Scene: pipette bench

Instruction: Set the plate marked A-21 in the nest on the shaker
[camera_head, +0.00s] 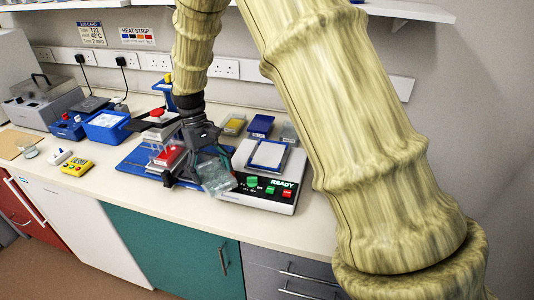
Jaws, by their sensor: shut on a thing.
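My gripper (213,164) is shut on a clear plate (219,181). The plate is tilted and held at the front left of the shaker, in front of its left edge in this view. I cannot read a mark on the plate, so I cannot tell if it is A-21. The shaker (257,198) is a white box with a dark front panel reading READY and green and red buttons. The nest (268,154) on its top is a framed rectangle with a pale inside, and I see no plate in it. I cannot tell whether the held plate touches the shaker.
A blue stand (136,160) with red parts is left of my gripper. Yellow (234,124), blue (261,125) and grey (289,132) trays sit behind the shaker. A blue box (106,124) and a yellow timer (77,166) are further left. The bench front strip is clear.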

